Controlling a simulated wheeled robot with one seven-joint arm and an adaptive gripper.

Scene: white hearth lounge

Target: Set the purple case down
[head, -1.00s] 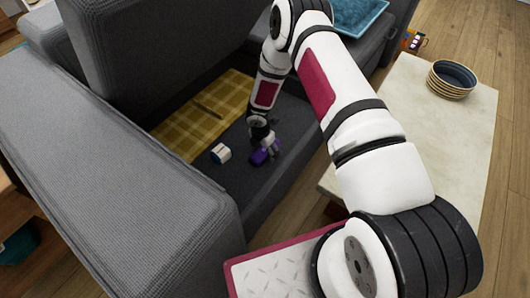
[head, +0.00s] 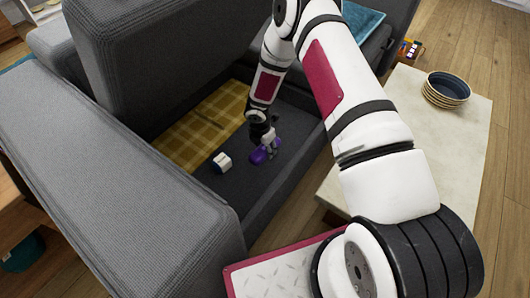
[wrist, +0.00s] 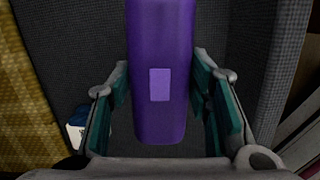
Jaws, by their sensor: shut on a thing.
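The purple case (head: 258,157) is over the dark grey sofa seat (head: 232,190), near its front edge. My gripper (head: 268,146) reaches down from above and is shut on the case. In the wrist view the case (wrist: 160,100) is long and smooth with a lighter purple square on its face. It lies between the two teal-padded fingers of my gripper (wrist: 163,100), and its far end is cut off by the top edge. I cannot tell whether its underside touches the seat.
A small white and blue object (head: 221,162) lies on the seat left of the case. A yellow checked blanket (head: 205,125) covers the seat behind it. The sofa arm (head: 130,190) rises at left. A pale table (head: 465,140) with stacked bowls (head: 446,90) stands at right.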

